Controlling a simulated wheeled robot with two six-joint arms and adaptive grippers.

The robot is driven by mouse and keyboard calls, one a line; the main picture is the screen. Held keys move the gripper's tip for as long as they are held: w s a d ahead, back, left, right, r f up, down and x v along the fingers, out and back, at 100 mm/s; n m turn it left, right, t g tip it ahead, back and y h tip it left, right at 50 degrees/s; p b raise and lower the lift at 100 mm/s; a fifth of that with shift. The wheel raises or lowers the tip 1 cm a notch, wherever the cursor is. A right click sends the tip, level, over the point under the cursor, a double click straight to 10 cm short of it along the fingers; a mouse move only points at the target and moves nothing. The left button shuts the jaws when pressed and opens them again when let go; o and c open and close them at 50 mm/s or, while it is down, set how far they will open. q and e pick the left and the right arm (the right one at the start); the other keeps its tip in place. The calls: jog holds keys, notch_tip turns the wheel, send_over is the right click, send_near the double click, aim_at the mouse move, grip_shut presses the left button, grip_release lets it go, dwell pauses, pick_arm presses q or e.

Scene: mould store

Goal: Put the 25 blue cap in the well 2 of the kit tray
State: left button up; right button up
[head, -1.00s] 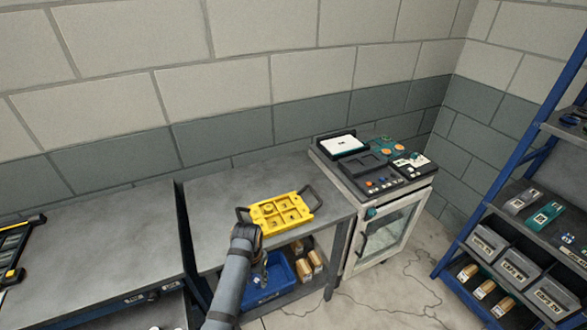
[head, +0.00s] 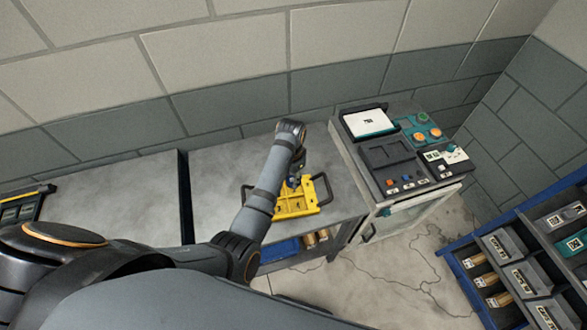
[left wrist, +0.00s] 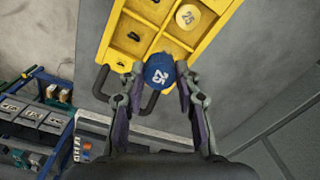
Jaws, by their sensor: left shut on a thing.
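The yellow kit tray (head: 300,210) with dark handles lies on the grey bench, partly hidden by my left arm in the head view. In the left wrist view the tray (left wrist: 213,40) shows several square wells. A pale yellow disc marked 25 (left wrist: 188,16) sits in one well, and small dark things show in others. My left gripper (head: 293,184) is over the tray. In the left wrist view its fingers (left wrist: 159,75) are shut on the blue cap (left wrist: 159,68), marked 25, near the tray's edge and a handle. I cannot tell which well is number 2.
A machine with a control panel (head: 395,165) stands right of the bench (head: 220,165). A blue rack with grey bins (head: 520,275) is at the far right. A blue crate (head: 280,250) shows under the bench. The bench left of the tray is clear.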

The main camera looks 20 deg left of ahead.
pick_arm(q)
jog(key=shift+s+f, duration=0.35)
jog(key=shift+f, duration=0.45)
jog(key=shift+w+f, duration=0.25)
jog(key=shift+f, duration=0.35)
jog(key=shift+w+f, duration=0.2)
jog(key=shift+f, duration=0.35)
jog(key=shift+s+f, duration=0.1)
jog(key=shift+s, duration=0.2)
jog(key=shift+w+f, duration=0.1)
jog(key=shift+w, duration=0.05)
pick_arm(e)
jog(key=shift+s+a, duration=0.15)
jog(key=shift+s, duration=0.3)
